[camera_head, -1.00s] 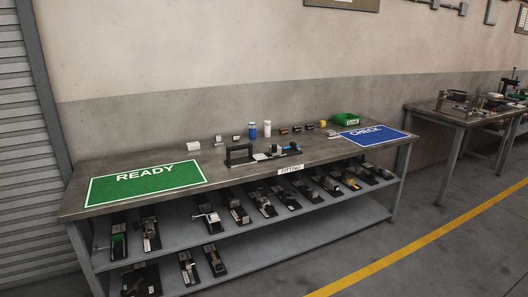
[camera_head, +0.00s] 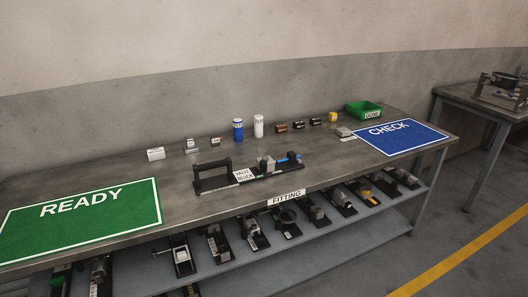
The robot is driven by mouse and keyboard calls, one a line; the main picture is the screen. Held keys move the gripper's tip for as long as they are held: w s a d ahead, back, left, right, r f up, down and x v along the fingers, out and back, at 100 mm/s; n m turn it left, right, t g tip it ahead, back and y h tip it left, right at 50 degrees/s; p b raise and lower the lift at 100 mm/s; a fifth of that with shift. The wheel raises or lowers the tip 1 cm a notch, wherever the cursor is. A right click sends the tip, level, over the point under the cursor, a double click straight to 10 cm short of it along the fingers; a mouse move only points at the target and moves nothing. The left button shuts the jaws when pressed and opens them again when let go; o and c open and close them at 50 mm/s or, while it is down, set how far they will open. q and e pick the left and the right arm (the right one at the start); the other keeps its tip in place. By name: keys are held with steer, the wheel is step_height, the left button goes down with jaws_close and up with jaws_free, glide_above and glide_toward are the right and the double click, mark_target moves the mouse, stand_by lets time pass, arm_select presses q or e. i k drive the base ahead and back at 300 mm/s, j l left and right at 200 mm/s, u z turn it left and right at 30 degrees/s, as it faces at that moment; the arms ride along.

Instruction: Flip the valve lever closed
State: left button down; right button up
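A valve block on a dark base plate (camera_head: 217,184) sits near the front edge of the workbench, between the green and blue mats. A black handle frame (camera_head: 212,169) stands at its left end, with a white "VALVE BLOCK" label (camera_head: 244,175) beside it. A grey metal body (camera_head: 266,164) and a blue part (camera_head: 281,164) are at its right end. The blue part may be the lever, but its position is too small to tell. Neither of my grippers is in view.
A green READY mat (camera_head: 84,222) lies left on the bench; a blue CHECK mat (camera_head: 396,138) lies right. Blue (camera_head: 238,131) and white (camera_head: 258,126) bottles, small parts and a green bin (camera_head: 363,110) line the back. The lower shelf (camera_head: 340,229) holds several fixtures. Floor is clear at right.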

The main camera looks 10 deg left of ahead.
mark_target(263, 163)
steer(key=i+u, duration=0.1)
steer(key=i, duration=0.85)
